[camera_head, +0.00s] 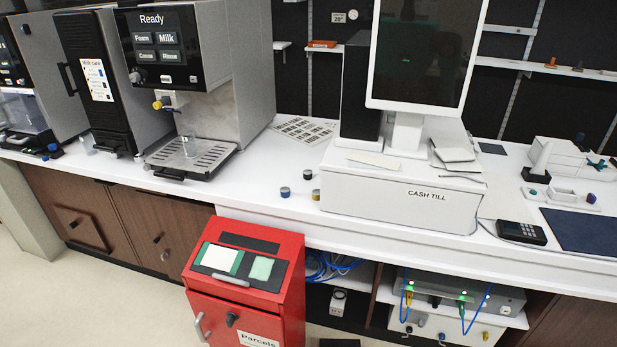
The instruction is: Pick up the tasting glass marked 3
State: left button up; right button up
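A small clear glass (188,147) appears to stand on the drip tray (210,160) of the coffee machine marked "Ready", below its spout. Another small clear object, perhaps a glass, (88,142) stands on the counter left of that machine. I cannot read a number 3 on either, so I cannot tell which is the tasting glass marked 3. Neither of my grippers shows in this view.
The white counter (262,222) carries a till box marked "CASH TILL" (400,207) with a screen, small dark-topped cylinders (285,191) and a card terminal (521,232). A red "Parcels" box (247,300) stands in front. The counter between machine and till is mostly clear.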

aim_at(87, 141)
jog(key=j+u, duration=0.1)
jog(key=u, duration=1.75)
jog(key=i+u, duration=0.25)
jog(key=i, duration=0.4)
jog(key=i+l+u, duration=0.2)
jog(key=i, duration=0.5)
jog(key=i+z, duration=0.35)
jog(key=i+j+z, duration=0.1)
jog(key=i+z, duration=0.25)
jog(key=i+j+z, duration=0.15)
jog(key=i+z, duration=0.15)
jog(key=i+l+z, duration=0.3)
jog(key=i, duration=0.25)
jog(key=i+z, duration=0.3)
jog(key=i, duration=0.25)
